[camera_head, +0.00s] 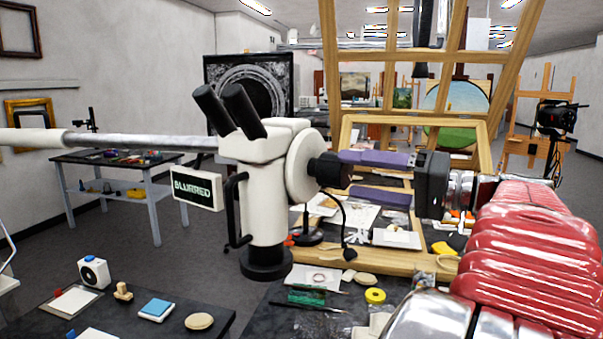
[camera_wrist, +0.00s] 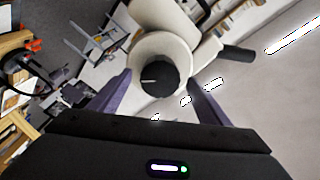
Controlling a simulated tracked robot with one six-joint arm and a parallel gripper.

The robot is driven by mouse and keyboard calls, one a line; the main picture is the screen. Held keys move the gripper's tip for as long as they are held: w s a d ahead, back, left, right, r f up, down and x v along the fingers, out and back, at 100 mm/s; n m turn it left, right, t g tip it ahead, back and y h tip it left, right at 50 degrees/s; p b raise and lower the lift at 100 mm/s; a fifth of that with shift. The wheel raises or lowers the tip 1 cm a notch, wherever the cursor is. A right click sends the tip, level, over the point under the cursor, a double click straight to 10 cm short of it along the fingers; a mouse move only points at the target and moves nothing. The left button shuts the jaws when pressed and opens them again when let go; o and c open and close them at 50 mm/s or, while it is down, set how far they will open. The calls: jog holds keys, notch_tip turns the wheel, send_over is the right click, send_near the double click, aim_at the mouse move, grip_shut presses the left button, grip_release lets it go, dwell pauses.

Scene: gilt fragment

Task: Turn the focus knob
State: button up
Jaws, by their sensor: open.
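The white microscope (camera_head: 266,190) has a black focus knob (camera_head: 326,170) on its right side. The knob also shows in the wrist view (camera_wrist: 160,79), round and black with a white line pointing left. My gripper (camera_head: 347,177) is open to the right of the knob, with one purple finger above and one below its level. In the wrist view the knob appears between the two fingers, with a gap on each side. How far the tips reach over it I cannot tell. A sign (camera_head: 197,188) on the microscope's left reads "BLURRED".
A wooden easel frame (camera_head: 480,130) stands close behind my gripper. A cable hangs below the knob. The dark bench holds a yellow tape roll (camera_head: 375,296), a blue pad (camera_head: 156,308) and small items. A pale horizontal arm (camera_head: 130,141) extends left from the microscope.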

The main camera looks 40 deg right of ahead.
aim_at(346, 175)
jog(key=shift+x, duration=2.8)
jog(key=shift+c, duration=0.5)
jog(key=c, duration=1)
